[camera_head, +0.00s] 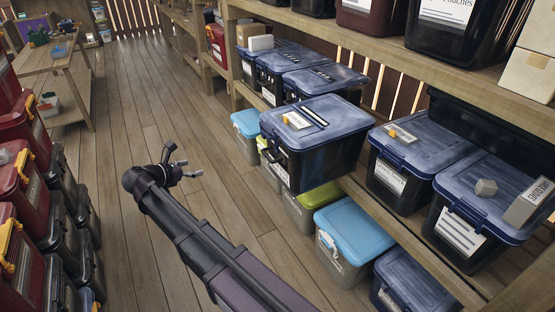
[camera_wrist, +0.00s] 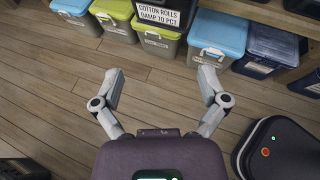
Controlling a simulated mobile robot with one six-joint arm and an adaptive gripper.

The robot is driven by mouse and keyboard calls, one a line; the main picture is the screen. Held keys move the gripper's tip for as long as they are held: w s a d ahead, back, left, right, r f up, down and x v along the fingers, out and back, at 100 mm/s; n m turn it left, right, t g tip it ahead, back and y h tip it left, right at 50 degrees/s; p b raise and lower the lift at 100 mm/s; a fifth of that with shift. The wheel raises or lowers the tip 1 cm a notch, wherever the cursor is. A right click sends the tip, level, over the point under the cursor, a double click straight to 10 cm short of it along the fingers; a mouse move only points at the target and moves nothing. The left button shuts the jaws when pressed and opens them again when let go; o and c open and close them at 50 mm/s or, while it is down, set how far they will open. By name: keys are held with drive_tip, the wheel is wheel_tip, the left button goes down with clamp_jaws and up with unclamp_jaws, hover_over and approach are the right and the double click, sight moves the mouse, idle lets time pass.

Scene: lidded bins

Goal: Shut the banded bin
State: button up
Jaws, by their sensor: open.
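A dark bin with a blue lid (camera_head: 335,112) juts out from the middle shelf over the aisle. Its lid carries dark and pale bands (camera_head: 314,117) and a small yellow piece; it fits the name banded bin. The lid lies over the bin; I cannot tell whether it is fully seated. In the wrist view, the labelled front of a dark bin (camera_wrist: 160,14) shows at the top edge, its lid out of frame. My gripper (camera_head: 184,163) is open and empty over the floor, left of the bin and apart from it. It also shows in the wrist view (camera_wrist: 160,73).
Blue-lidded dark bins (camera_head: 405,165) stand to the right on the same shelf, some with small things on their lids. Bins with light blue (camera_head: 355,232) and green lids sit below. Red bins (camera_head: 22,185) line the left. The wooden floor (camera_head: 125,115) between is clear.

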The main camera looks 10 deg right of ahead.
drive_tip(key=shift+d, duration=0.1)
drive_tip(key=c, duration=0.5)
drive_tip(key=shift+d+f, duration=0.1)
drive_tip(key=shift+d, duration=0.15)
drive_tip(key=c, duration=0.3)
drive_tip(key=d, duration=0.1)
drive_tip(key=d+f+m, duration=0.1)
drive_tip(key=shift+s+d+m+g, duration=0.2)
drive_tip(key=shift+d+m+g, duration=0.1)
drive_tip(key=shift+d+g, duration=0.1)
clamp_jaws()
drive_tip(key=s+d+f+m+g+y, duration=0.25)
drive_tip(key=d+m, duration=0.25)
drive_tip(key=d, duration=0.4)
drive_tip(key=s+d+f+m+g+y, duration=0.1)
drive_tip(key=s+d+f+m+g, duration=0.25)
drive_tip(key=d+m, duration=0.4)
drive_tip(key=s+d+f+m+g+y, duration=0.1)
drive_tip(key=s+d+f+m+y, duration=0.1)
drive_tip(key=s+d+m, duration=0.4)
drive_tip(key=s+d+f+m+g+y, duration=0.1)
drive_tip(key=s+d+f+m+y, duration=0.1)
drive_tip(key=s+d+m+y, duration=0.2)
drive_tip(key=shift+s+d+f+m, duration=0.15)
drive_tip(key=shift+s+d+m, duration=0.9)
drive_tip(key=shift+d+m, duration=0.25)
